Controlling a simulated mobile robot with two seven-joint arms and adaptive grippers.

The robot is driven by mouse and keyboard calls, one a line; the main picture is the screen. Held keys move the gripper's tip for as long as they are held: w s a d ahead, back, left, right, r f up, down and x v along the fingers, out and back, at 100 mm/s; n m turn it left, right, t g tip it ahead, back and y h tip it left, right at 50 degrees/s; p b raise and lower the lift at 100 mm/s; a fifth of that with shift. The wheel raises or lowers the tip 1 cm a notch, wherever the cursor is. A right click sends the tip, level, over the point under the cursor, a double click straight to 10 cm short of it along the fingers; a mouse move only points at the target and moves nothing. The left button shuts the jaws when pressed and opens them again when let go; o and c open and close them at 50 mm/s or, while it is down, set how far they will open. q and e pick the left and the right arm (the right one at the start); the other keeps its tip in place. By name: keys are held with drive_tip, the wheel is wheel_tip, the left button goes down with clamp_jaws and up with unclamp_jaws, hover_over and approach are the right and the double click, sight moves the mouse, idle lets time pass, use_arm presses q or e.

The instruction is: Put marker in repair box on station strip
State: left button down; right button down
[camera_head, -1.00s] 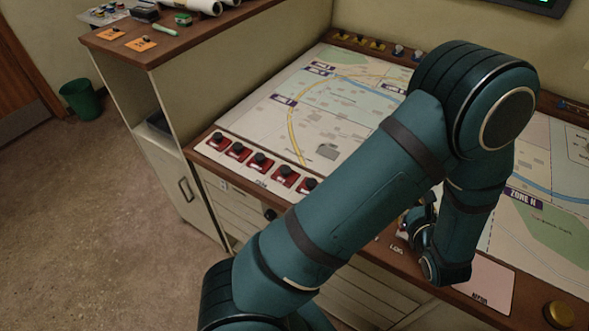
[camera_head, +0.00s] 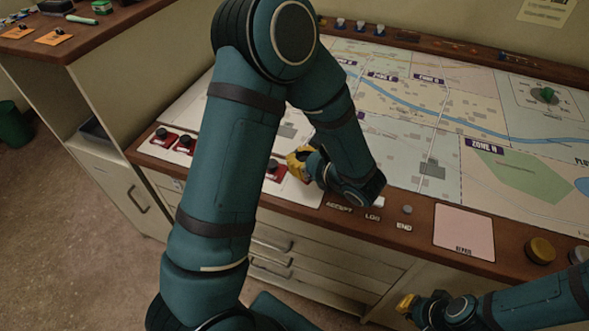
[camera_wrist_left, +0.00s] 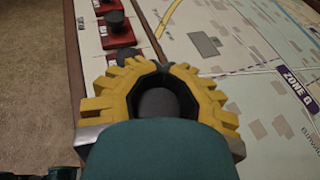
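My left gripper (camera_head: 300,163) is low over the right end of the white strip with red cards, beside the map. In the left wrist view its yellow fingertips (camera_wrist_left: 167,66) meet. A dark round shape shows inside the ring of fingers; I cannot tell if it is part of the gripper or a held marker. Dark knob-like pieces, possibly markers, stand on red cards (camera_head: 162,135), one just ahead of the fingers in the wrist view (camera_wrist_left: 128,55). The pink repair box (camera_head: 464,230) is on the front strip and looks empty. My right gripper (camera_head: 405,303) is at the lower right, small in view.
A side shelf (camera_head: 85,32) at the left holds orange cards. My left arm hides part of the console.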

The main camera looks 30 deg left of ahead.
use_arm(q)
wheel_tip(320, 180, down, 4)
drive_tip(key=shift+f+b, duration=0.1)
drive_tip(key=shift+b, duration=0.45)
drive_tip(key=shift+f, duration=0.1)
drive_tip(key=c, duration=1)
unclamp_jaws()
drive_tip(key=shift+r, duration=0.25)
drive_tip(key=p+v, duration=0.2)
drive_tip(key=v, duration=1)
drive_tip(key=shift+f, duration=0.1)
